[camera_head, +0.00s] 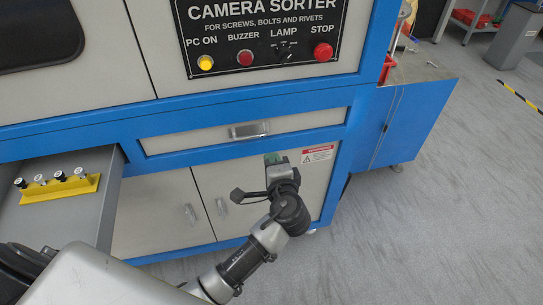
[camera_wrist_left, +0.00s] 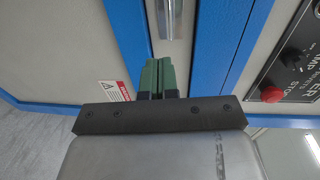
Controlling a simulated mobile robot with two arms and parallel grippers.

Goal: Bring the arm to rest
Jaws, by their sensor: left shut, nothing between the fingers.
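My left gripper (camera_head: 272,159) is in front of the camera sorter cabinet, just below and to the right of the metal handle (camera_head: 249,130) of the closed drawer. Its green fingers, also in the left wrist view (camera_wrist_left: 158,76), are together with nothing between them. The handle (camera_wrist_left: 168,20) shows beyond the fingertips in that view; I cannot tell the exact gap. The arm comes up from the bottom of the head view. My right gripper is not in view.
An open grey drawer (camera_head: 103,199) at the left holds a yellow rack (camera_head: 60,189) with several black-and-white pieces. The control panel (camera_head: 262,38) with knobs and buttons is above. A blue side cabinet (camera_head: 408,125) stands to the right.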

